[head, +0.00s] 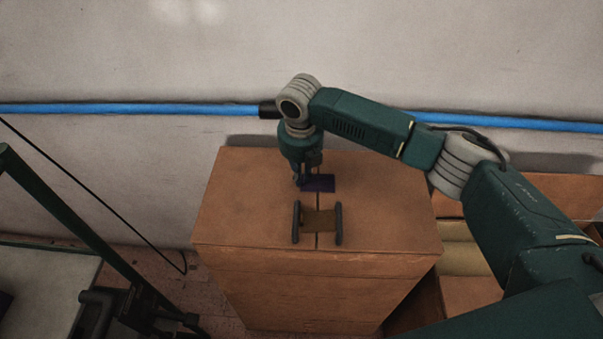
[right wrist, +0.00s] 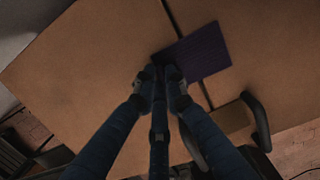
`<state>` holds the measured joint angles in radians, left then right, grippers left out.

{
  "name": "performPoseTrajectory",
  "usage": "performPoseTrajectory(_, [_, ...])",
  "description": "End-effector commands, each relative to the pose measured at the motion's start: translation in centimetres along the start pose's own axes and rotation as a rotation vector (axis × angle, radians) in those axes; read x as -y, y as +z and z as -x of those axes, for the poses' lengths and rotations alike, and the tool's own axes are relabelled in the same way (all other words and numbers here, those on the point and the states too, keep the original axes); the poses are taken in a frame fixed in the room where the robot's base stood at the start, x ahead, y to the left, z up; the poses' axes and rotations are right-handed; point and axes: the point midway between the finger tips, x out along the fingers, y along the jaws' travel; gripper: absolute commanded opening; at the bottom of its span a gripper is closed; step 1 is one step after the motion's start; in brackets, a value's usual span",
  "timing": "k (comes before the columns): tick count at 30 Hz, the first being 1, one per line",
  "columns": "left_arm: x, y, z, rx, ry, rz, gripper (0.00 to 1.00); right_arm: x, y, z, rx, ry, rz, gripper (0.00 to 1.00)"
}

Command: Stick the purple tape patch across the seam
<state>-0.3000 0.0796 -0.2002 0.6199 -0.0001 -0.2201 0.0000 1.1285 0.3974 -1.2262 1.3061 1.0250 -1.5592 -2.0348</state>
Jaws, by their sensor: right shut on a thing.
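A brown cardboard box (head: 245,205) stands with a dark seam (right wrist: 180,28) running across its top from back to front. The flat purple tape patch (head: 321,184) is over the seam, and it also shows in the right wrist view (right wrist: 200,52). My right gripper (head: 301,184) points down and is shut on the patch's left edge; its fingertips (right wrist: 161,76) show close together in the wrist view. I cannot tell whether the patch touches the box or hovers just above it. My left gripper is not in view.
In front of the patch, two dark upright bars (head: 297,222) flank a brown strip (head: 318,221) across the seam. More cardboard (head: 560,195) lies right of the box. A blue pipe (head: 130,108) runs along the wall behind. The box top's left side is clear.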

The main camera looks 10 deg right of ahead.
Motion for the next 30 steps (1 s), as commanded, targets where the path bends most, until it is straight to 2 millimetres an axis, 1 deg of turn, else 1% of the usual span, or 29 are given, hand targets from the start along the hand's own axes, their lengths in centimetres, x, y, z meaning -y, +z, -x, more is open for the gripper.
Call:
performPoseTrajectory(1, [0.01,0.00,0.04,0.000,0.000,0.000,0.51,0.10,-0.39,-0.40,-0.009,-0.004,0.001,0.00])
performPoseTrajectory(14, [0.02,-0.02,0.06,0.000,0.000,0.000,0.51,0.14,-0.45,-0.52,-0.011,-0.006,0.001,0.01])
performPoseTrajectory(15, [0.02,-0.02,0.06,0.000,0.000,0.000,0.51,0.15,-0.45,-0.52,-0.011,-0.006,0.001,0.19])
performPoseTrajectory(17, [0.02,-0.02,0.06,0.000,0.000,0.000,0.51,0.15,-0.44,-0.51,-0.010,-0.006,0.001,0.31])
performPoseTrajectory(18, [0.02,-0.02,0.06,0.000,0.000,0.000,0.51,0.16,-0.43,-0.51,-0.010,-0.006,0.001,0.33])
performPoseTrajectory(26, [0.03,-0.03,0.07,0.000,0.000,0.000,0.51,0.19,-0.35,-0.45,-0.008,-0.006,0.001,0.33])
performPoseTrajectory(30, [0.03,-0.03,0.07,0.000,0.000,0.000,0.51,0.19,-0.30,-0.41,-0.008,-0.006,0.000,0.56])
